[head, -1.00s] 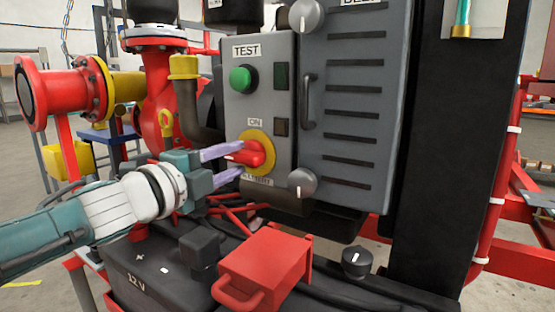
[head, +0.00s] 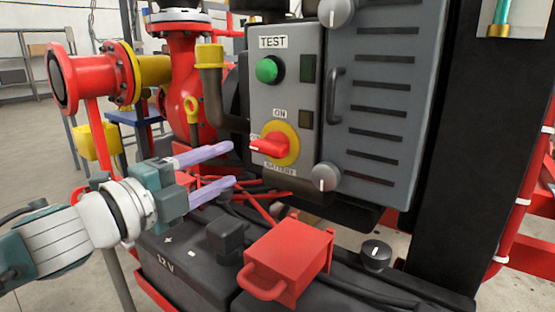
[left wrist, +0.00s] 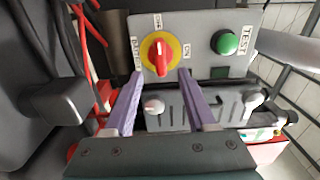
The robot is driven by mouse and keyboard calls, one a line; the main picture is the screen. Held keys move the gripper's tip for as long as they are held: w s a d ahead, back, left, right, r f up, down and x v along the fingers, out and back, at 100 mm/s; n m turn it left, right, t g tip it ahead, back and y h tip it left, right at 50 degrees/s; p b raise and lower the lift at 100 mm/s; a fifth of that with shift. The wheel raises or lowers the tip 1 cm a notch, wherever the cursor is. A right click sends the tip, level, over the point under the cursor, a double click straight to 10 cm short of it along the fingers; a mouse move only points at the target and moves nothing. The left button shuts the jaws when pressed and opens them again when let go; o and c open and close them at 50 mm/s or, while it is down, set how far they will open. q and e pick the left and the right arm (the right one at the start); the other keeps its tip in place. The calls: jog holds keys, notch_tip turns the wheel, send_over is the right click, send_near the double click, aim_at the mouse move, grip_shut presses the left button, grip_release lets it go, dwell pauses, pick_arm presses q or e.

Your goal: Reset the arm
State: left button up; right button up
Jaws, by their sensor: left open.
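My left gripper (head: 232,166) is open and empty, its two lavender fingers pointing toward the grey control box (head: 257,108). The red battery switch handle (head: 268,148) on its round yellow plate (head: 293,146) sits to the right of the fingertips, apart from them. The handle lies roughly sideways in the head view, under the ON label. In the left wrist view the red handle (left wrist: 158,55) shows ahead, between and beyond the fingers (left wrist: 158,85). A green TEST button (head: 269,69) is above the switch. My right gripper is not in view.
A black battery (head: 185,270) marked 12 V and a red box with a handle (head: 290,255) sit below the control box. Red pipework with a flange (head: 88,75) and a yellow-capped pipe (head: 209,56) stand at the left. A grey louvred panel (head: 375,110) is at the right.

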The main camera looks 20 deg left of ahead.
pick_arm(q)
jog(key=shift+s+a, duration=0.25)
jog(key=shift+s, duration=0.4)
jog(key=s+d+r+n+g+y+p, duration=0.15)
jog(key=s+r+n+g+p, duration=0.25)
jog(key=s+n+p, duration=0.5)
jog(key=s+d+r+n+g+y+p, duration=0.1)
jog(key=s+r+n+g+y+p, duration=0.1)
jog(key=s+r+n+g+p, duration=0.65)
jog(key=s+d+n+g+y+p, duration=0.15)
jog(key=s+p, duration=0.45)
jog(key=s, duration=0.7)
notch_tip(320, 180, up, 36)
jog(key=a+y+p, duration=0.1)
jog(key=p, duration=3.5)
jog(key=shift+w+n+t+p, duration=0.3)
jog(key=shift+n, duration=0.1)
